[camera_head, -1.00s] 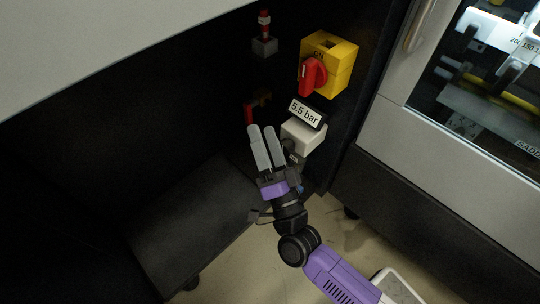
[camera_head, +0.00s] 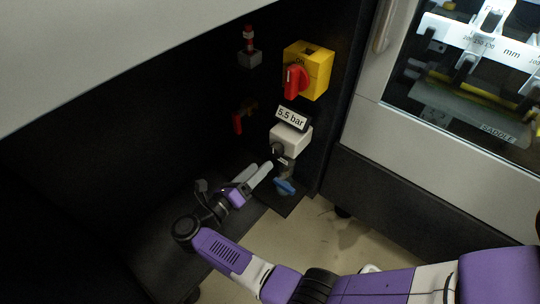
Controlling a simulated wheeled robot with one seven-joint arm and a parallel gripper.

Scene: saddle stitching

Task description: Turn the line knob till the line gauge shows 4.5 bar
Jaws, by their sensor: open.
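The line gauge (camera_head: 292,117) is a small tilted sign reading "5.5 bar". It sits on top of a white box (camera_head: 291,138) on the dark back wall. A small dark round part (camera_head: 278,151) shows at the lower front of the white box; I cannot tell whether it is the line knob. A blue winged handle (camera_head: 284,186) shows below the box. My gripper (camera_head: 263,171) is open, its two grey fingers pointing up and right. The fingertips are just below left of the dark part and left of the blue handle; contact cannot be told.
A yellow switch box (camera_head: 314,72) with a red rotary handle (camera_head: 295,82) is above the gauge. A red-topped part (camera_head: 248,45) and a red lever (camera_head: 238,123) are on the wall to the left. A grey machine door (camera_head: 375,115) is at right.

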